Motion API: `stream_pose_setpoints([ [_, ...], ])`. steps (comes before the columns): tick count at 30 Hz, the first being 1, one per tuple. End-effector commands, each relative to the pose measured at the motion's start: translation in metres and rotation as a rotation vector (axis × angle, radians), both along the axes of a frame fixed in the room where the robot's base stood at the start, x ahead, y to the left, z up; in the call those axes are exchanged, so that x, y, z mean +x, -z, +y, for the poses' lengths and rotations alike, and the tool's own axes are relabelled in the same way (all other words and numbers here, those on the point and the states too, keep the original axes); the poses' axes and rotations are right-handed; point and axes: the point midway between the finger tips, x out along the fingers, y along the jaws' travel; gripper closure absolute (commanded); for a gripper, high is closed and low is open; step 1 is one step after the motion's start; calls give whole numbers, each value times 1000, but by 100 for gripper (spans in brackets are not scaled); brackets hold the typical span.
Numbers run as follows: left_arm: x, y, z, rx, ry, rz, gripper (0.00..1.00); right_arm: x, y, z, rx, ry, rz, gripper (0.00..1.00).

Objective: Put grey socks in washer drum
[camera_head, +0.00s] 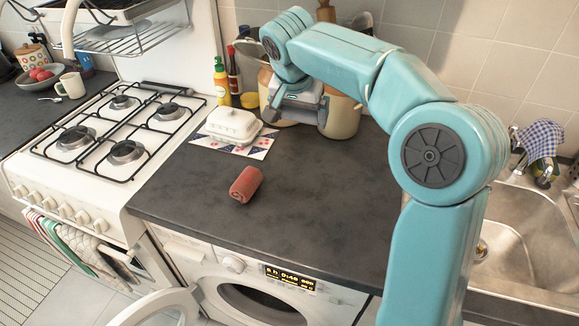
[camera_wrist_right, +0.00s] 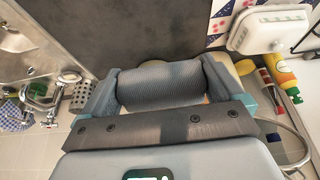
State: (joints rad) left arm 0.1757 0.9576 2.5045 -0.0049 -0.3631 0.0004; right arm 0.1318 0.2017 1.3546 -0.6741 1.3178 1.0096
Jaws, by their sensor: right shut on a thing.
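My right gripper (camera_head: 294,112) is raised above the back of the dark counter, in front of the beige canisters. In the right wrist view, it is shut on the grey socks (camera_wrist_right: 160,86), a ribbed grey roll lying between its two fingers. In the head view, the grey socks are hard to tell apart from the grey gripper. The washer (camera_head: 215,262) stands under the counter with its round white door (camera_head: 158,308) swung open to the left. Its dark drum opening (camera_head: 262,304) shows only in its upper part. My left gripper is out of view.
A reddish roll (camera_head: 246,184) lies on the counter (camera_head: 310,215). A white butter dish (camera_head: 233,124) sits on a patterned mat (camera_head: 258,152) near bottles. The gas stove (camera_head: 118,135) is left and the sink (camera_head: 525,235) right. The counter's front middle is clear.

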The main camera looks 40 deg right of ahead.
Motion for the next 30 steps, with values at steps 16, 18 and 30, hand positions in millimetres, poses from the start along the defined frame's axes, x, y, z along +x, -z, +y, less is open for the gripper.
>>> stream_pose_setpoints([
  [16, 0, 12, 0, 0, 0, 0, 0, 0, 131, 2, 0, 0, 1, 35],
  [18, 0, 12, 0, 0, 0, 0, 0, 0, 138, 1, -1, -1, 2, 35],
  [30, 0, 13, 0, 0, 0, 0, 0, 2, 177, 0, 0, 0, -1, 35],
])
